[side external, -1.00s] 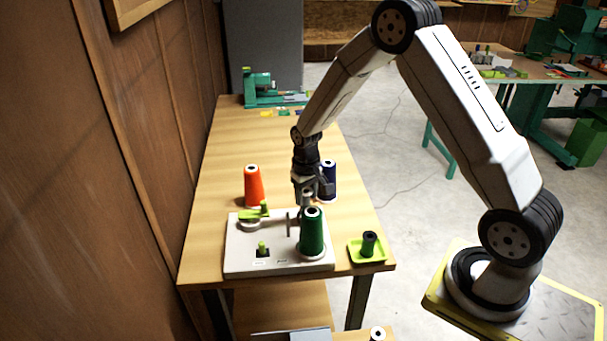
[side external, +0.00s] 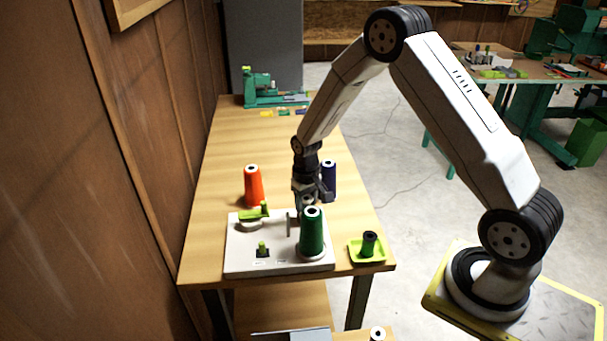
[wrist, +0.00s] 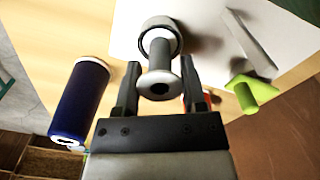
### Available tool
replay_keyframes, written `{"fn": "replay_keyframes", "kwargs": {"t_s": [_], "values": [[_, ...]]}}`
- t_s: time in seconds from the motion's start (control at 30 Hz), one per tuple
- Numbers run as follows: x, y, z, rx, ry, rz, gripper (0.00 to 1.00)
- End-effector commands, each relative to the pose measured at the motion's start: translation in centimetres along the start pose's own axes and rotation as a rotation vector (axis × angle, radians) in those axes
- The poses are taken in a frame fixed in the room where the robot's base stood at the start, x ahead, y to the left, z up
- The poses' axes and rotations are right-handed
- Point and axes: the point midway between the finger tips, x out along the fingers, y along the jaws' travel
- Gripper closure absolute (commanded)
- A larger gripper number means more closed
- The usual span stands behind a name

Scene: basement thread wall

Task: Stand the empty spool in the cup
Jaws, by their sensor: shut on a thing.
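The empty grey spool (wrist: 159,52) is between the two fingers of my gripper (wrist: 159,72), which is shut on it. Its near flange, with a dark hole, faces the wrist camera. The round grey cup (wrist: 176,26) is at the spool's far end in the wrist view. The far end overlaps the cup's opening; I cannot tell whether it touches the bottom. In the side view my gripper (side external: 306,192) points down just behind the green cone (side external: 312,232), which hides the cup and the lower spool.
The white board (side external: 240,262) carries a green lever (side external: 253,215), a thin grey upright and a small green peg (side external: 262,249). Orange (side external: 253,186) and blue (side external: 329,180) cones stand behind it.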

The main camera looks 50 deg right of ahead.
Motion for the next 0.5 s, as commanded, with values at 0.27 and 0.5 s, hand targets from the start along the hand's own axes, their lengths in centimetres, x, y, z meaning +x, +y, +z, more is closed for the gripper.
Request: {"fn": "replay_keyframes", "kwargs": {"t_s": [0.27,0.5], "values": [[0.79,0.00,0.00,0.000,0.000,0.000,0.80],[1.06,0.00,0.01,0.000,0.000,0.000,0.80]]}}
